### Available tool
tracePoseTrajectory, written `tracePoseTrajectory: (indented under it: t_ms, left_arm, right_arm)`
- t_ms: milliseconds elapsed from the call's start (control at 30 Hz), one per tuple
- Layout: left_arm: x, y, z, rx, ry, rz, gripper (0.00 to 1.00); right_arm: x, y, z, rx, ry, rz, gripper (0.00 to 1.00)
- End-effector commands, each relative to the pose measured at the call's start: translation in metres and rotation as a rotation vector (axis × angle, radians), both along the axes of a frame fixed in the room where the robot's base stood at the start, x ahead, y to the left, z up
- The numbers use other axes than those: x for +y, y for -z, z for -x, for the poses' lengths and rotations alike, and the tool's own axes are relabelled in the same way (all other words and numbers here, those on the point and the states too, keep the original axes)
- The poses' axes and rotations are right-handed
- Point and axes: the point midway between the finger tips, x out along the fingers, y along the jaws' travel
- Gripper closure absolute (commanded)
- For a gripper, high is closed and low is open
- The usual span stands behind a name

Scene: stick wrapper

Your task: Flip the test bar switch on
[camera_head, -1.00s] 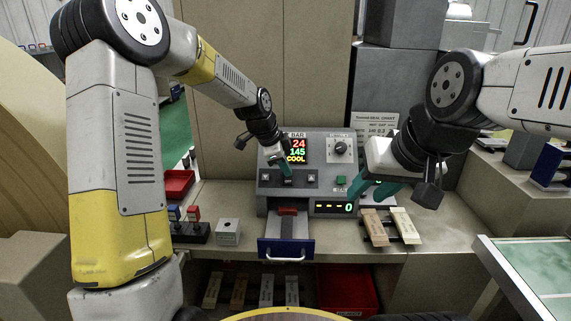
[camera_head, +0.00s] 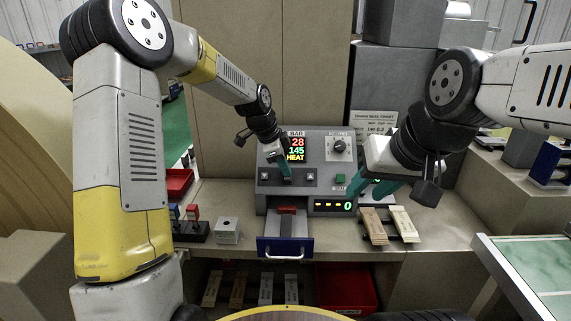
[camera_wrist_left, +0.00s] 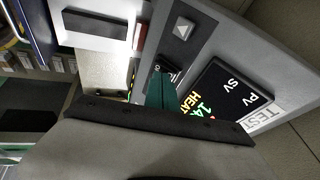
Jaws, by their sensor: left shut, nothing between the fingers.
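The test bar panel is a grey control box (camera_head: 265,180) at the back of the bench. Its display (camera_head: 296,149) reads 28, 145 and HEAT, and it also shows in the left wrist view (camera_wrist_left: 222,95). My left gripper (camera_head: 286,178) is shut and empty, with its teal fingertips at the panel below the display, between two arrow buttons. In the left wrist view the fingertips (camera_wrist_left: 162,88) cover most of the switch (camera_wrist_left: 164,66), so its position is hidden. My right gripper (camera_head: 372,188) is at the panel's right side; its two teal fingers appear apart.
A blue-fronted drawer (camera_head: 285,247) sticks out below the panel with a red piece (camera_head: 287,210) behind it. Wooden and pale sticks (camera_head: 374,226) lie at right. A small grey block (camera_head: 228,231) and a red bin (camera_head: 178,184) stand at left.

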Motion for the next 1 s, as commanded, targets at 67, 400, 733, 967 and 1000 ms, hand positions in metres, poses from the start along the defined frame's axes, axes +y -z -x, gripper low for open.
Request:
tracePoseTrajectory:
  t_ms: [67,400,733,967,1000]
  left_arm:
    - [0.0,0.002,0.004,0.0,-0.001,0.0,1.0]
    - [0.0,0.003,0.008,0.0,-0.001,0.0,1.0]
    - [0.01,-0.024,0.014,-0.005,-0.004,0.0,1.0]
    - [0.022,-0.057,0.024,-0.002,-0.003,0.0,1.0]
    - [0.023,-0.061,0.025,-0.002,-0.003,0.0,1.0]
  right_arm:
    - [0.0,0.0,0.0,0.0,0.0,0.0,0.64]
    - [0.0,0.0,0.0,0.0,0.0,0.0,0.64]
    - [0.0,0.0,0.0,0.0,0.0,0.0,0.64]
    - [0.0,0.0,0.0,0.0,0.0,0.0,0.64]
    - [0.0,0.0,0.0,0.0,0.0,0.0,0.64]
